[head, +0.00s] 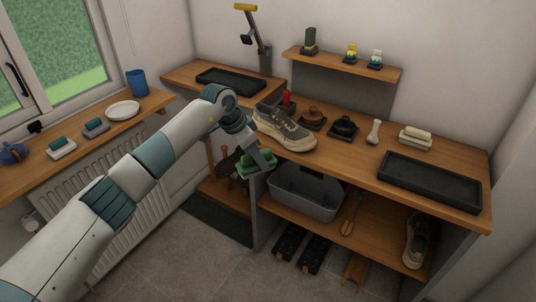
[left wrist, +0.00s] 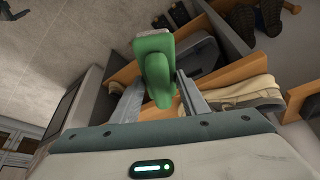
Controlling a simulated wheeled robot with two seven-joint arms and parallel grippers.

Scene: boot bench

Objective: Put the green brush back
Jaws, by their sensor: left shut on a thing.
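The green brush (head: 262,156) is held by my left gripper (head: 258,168), just in front of the bench's near edge and below the grey shoe (head: 284,129). In the left wrist view the brush (left wrist: 155,65) shows its green handle between the two fingers, with a pale strip at its far end. The fingers are shut on it. Brown (head: 312,118) and black (head: 344,128) brushes sit on dark bases on the bench, with a red-handled item (head: 287,100) behind the shoe. My right gripper is not in view.
A black tray (head: 430,182) lies at the bench's right end. A grey bin (head: 307,192) stands on the shelf below. A small wall shelf (head: 340,64) holds several small items. The windowsill (head: 80,151) at left holds a white dish (head: 123,110) and a blue cup (head: 137,83).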

